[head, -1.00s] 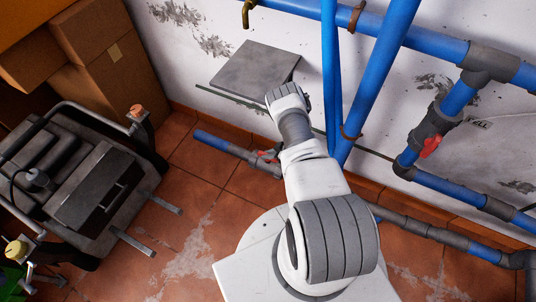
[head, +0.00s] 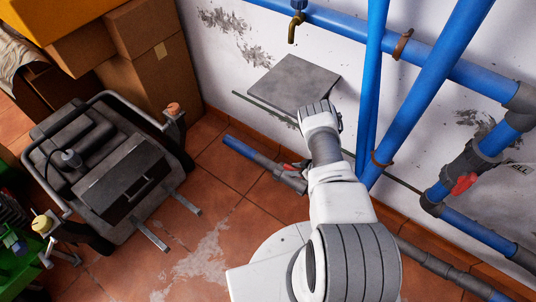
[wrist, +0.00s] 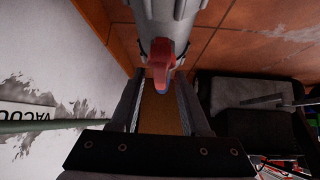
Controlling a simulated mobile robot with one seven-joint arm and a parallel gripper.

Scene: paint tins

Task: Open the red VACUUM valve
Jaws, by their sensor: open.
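The red valve handle (wrist: 160,62) sits on a grey pipe fitting (wrist: 168,20) at the top middle of the wrist view. A label reading "VACUU" (wrist: 28,112) shows upside down on the wall at the left there. My gripper (wrist: 160,82) is open and empty, with its fingers pointing at the handle and one on either side of its lower end. I cannot tell whether they touch it. In the head view the low red valve (head: 292,166) is partly hidden behind my arm, on a pipe near the floor. My gripper is not clearly visible there.
Another red valve (head: 463,184), beside a label ending "ELL", is on the blue pipes at right. Blue pipes (head: 425,85) cross the wall close to my arm. A grey wall panel (head: 292,82) is behind it. A wheeled machine (head: 115,170) and cardboard boxes (head: 155,75) stand left.

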